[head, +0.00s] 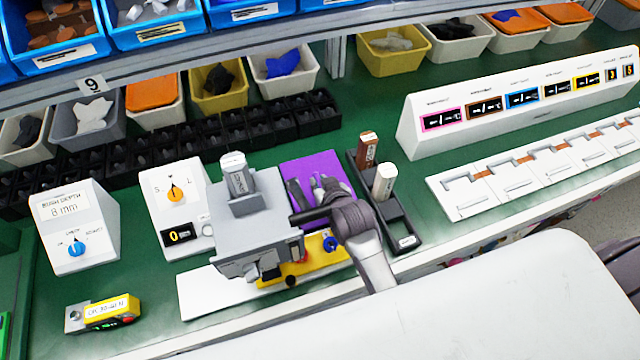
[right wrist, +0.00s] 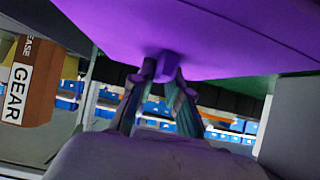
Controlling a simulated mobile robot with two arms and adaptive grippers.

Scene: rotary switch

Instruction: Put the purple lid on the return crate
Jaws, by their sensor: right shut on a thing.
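The purple lid (head: 308,165) is a flat purple panel in the middle of the head view, beside the grey machine. My right gripper (head: 318,188) is at the lid, its arm coming in from the front. In the right wrist view the lid (right wrist: 230,35) fills the top, and the fingers of my right gripper (right wrist: 160,72) are shut on its small purple knob. The lid's far side is hidden there. I cannot pick out the return crate in either view. My left gripper is not in view.
A grey machine (head: 255,225) stands left of the lid. A dark tray (head: 402,228) with a brown and a white bottle stands right. White dial boxes (head: 75,220) are at left, and a long white panel (head: 520,105) at right. Several bins line the back.

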